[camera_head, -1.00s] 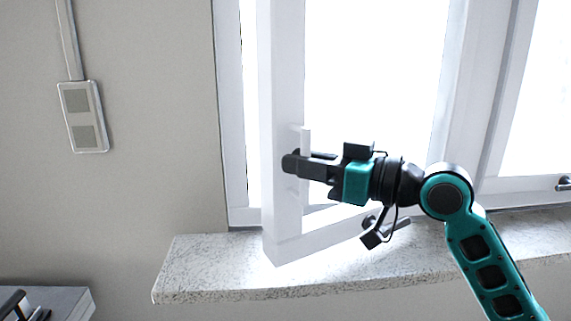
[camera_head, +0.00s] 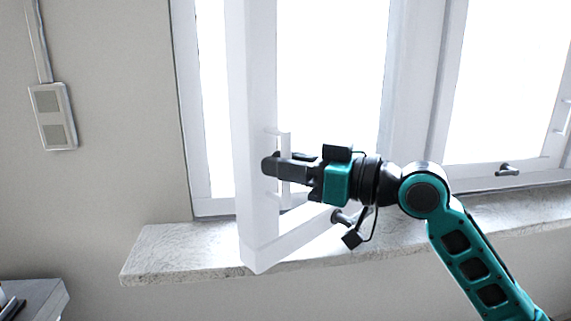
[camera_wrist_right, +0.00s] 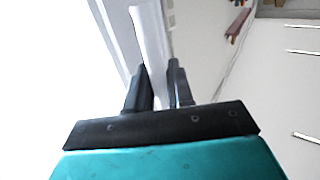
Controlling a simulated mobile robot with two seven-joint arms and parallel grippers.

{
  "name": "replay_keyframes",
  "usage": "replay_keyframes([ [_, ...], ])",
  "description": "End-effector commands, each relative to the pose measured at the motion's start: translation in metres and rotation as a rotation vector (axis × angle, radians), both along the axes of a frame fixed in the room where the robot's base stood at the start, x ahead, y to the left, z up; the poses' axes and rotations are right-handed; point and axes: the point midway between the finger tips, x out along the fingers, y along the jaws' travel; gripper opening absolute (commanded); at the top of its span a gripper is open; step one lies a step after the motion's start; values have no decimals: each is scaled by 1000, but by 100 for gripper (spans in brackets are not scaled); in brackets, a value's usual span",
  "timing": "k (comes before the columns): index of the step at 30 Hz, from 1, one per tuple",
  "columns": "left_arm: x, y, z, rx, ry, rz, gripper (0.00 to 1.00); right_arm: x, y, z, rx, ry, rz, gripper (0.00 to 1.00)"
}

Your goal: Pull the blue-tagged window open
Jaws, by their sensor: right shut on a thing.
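The white window sash (camera_head: 252,110) stands swung inward from its frame, its lower corner above the front part of the sill in the head view. A white bar handle (camera_head: 285,150) sits on the sash. My right gripper (camera_head: 270,165) is shut on this handle, its dark fingers at the sash's free edge. In the right wrist view, the white handle (camera_wrist_right: 151,45) runs between the two dark fingers (camera_wrist_right: 160,90). No blue tag shows in these frames. My left gripper is not in view.
A speckled stone sill (camera_head: 165,255) runs below the window. A second window (camera_head: 505,80) with a dark latch (camera_head: 507,170) is at the right. A wall box (camera_head: 53,115) is at the left, and a grey surface (camera_head: 38,298) is at the lower left.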

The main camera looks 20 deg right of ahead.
Motion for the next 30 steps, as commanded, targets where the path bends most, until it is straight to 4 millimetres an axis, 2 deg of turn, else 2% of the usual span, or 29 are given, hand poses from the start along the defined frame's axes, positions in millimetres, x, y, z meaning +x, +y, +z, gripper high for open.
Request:
replay_keyframes([
  [9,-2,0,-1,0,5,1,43,0,0,-1,-1,3,-1,0],
  [10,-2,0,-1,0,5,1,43,0,0,-1,-1,3,-1,24],
  [15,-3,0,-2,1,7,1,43,0,0,-1,-1,2,-1,38],
  [24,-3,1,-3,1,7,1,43,-2,-3,-1,-1,0,-2,38],
  [30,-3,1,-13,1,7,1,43,-23,-20,-4,-5,2,-3,38],
])
